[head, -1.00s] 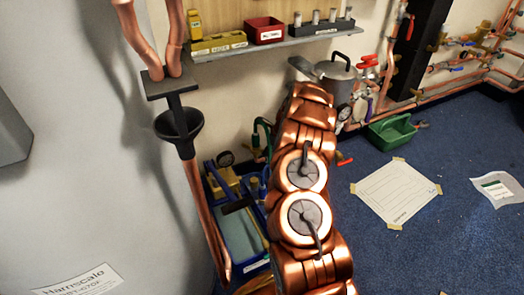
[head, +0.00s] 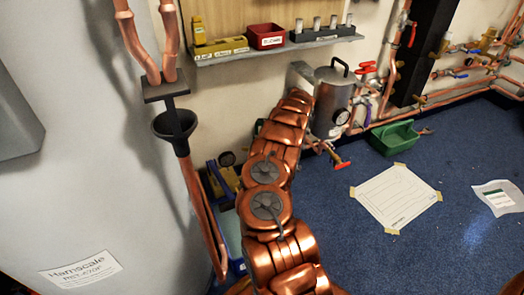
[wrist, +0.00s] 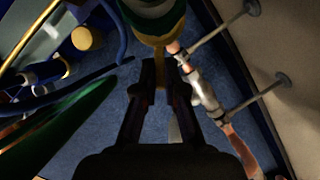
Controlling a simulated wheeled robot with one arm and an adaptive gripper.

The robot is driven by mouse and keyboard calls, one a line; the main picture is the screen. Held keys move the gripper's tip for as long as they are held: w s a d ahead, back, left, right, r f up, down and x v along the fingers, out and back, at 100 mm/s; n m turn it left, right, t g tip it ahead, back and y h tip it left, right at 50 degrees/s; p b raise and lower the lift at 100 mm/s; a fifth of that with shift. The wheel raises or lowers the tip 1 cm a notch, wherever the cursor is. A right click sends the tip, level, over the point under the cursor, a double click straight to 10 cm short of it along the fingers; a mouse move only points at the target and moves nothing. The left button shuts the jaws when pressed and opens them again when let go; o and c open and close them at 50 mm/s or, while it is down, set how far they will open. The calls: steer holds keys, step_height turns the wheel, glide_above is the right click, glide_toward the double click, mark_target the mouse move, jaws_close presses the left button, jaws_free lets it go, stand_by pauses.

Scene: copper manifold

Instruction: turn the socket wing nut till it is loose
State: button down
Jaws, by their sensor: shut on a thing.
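In the wrist view my gripper (wrist: 160,70) has its two dark fingers brought together at the tips. They are shut on a small yellow brass piece, which I take to be the socket wing nut (wrist: 159,53). It sits just under a round green and brass body (wrist: 155,18) at the top of the picture. The fingertips cover much of the nut, so its angle and how loose it is cannot be told. In the head view my copper-coloured arm hides the gripper and the nut.
A grey pot (head: 333,98) with a red-handled valve (head: 341,165) stands right of my arm. A blue tray (head: 237,265) lies to its left, beside a black funnel (head: 175,127). A green carrier (head: 394,138) and paper sheet (head: 396,196) lie on open blue floor.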

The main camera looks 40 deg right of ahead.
steer(key=shift+w, duration=0.25)
steer(key=c, duration=1.2)
jaws_free()
steer(key=shift+s, duration=0.1)
steer(key=shift+c, duration=0.2)
step_height(320, 180, up, 10)
